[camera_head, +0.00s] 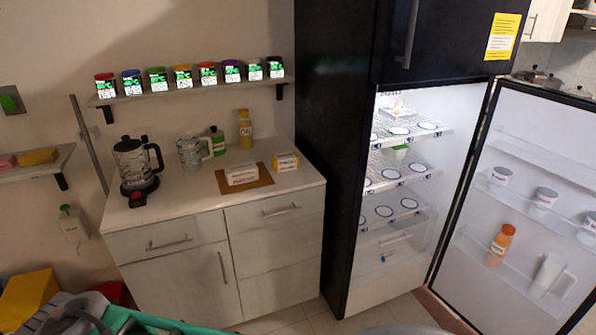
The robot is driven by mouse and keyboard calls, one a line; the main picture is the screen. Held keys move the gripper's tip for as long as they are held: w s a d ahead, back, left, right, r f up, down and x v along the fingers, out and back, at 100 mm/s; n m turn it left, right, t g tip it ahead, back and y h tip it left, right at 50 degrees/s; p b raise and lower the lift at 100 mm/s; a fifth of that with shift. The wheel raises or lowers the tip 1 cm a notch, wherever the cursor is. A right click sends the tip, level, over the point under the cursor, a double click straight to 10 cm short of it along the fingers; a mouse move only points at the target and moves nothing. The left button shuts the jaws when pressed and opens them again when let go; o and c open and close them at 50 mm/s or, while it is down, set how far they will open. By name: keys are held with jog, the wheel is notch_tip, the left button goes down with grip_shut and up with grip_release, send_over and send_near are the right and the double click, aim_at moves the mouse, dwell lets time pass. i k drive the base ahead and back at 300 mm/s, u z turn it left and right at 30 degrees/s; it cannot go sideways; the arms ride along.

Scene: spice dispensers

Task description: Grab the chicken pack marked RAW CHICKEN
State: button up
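No label reading RAW CHICKEN is legible, so I cannot tell which item is the chicken pack. A white pack with small dark print (243,174) lies on a brown board (264,178) on the counter. A yellow-and-white pack (286,162) sits at the board's right end. Inside the open fridge, a small pale item (398,108) rests on the top shelf, too small to identify. My gripper is not in view.
The counter (165,212) also holds a kettle (135,163), a glass jug (190,153), a green-capped container (216,141) and an oil bottle (245,129). Several spice jars (183,76) line the wall shelf. The fridge door (520,215) stands open at right, holding bottles and jars.

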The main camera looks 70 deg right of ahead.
aim_at(243, 173)
jog(key=z, duration=0.75)
jog(key=i, duration=1.65)
